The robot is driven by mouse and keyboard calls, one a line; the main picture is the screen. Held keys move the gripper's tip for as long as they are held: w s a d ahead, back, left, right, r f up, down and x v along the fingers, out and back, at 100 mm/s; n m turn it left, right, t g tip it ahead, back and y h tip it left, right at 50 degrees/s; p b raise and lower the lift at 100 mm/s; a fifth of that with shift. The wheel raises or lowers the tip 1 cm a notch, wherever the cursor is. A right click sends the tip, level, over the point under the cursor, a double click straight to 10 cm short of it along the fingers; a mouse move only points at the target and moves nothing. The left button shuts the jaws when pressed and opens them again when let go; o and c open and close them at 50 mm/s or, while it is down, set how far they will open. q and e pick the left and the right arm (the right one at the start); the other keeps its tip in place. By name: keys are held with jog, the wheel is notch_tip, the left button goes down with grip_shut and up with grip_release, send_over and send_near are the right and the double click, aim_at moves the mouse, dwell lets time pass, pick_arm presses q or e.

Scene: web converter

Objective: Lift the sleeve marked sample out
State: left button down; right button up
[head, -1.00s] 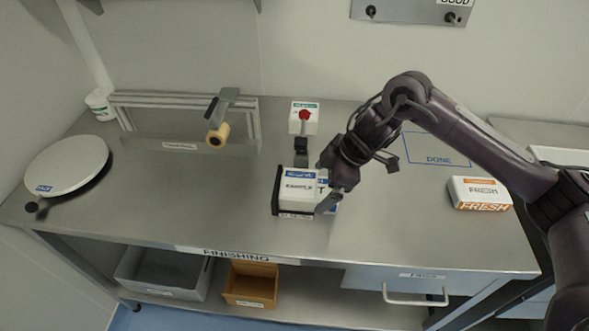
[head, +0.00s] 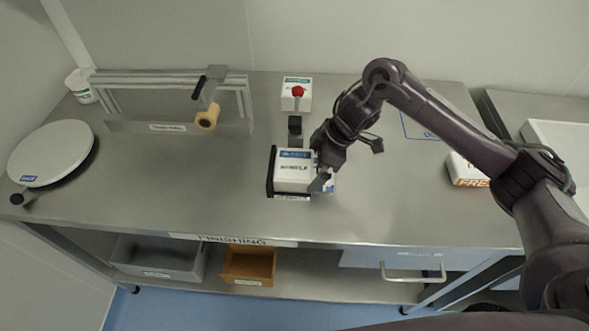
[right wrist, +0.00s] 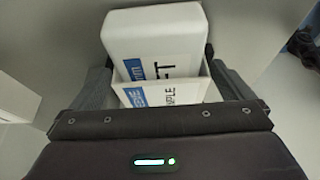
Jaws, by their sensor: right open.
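A white sleeve with a blue band and black lettering (head: 293,170) sits in a dark-sided holder (head: 270,172) at the middle of the bench. In the right wrist view the lettering on the nearer white sleeve (right wrist: 150,98) ends in "PLE". A larger white pack (right wrist: 153,35) with a blue band and "FT" lettering stands right against it. My right gripper (head: 321,178) is at the right side of the sleeve. In the right wrist view its open fingers (right wrist: 162,85) lie on either side of the white items. Contact cannot be told. My left gripper is not in view.
A white box with a red knob (head: 297,92) stands behind the holder. A roll on a stand (head: 207,117) and a round white plate (head: 52,153) are at left. A pack marked FRESH (head: 466,171) and a blue outlined area (head: 420,127) are at right. The front bench top is clear.

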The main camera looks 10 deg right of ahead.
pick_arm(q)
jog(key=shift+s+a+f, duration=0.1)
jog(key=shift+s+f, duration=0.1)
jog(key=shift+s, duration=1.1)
pick_arm(e)
jog(key=shift+r, duration=0.1)
jog(key=c, duration=0.7)
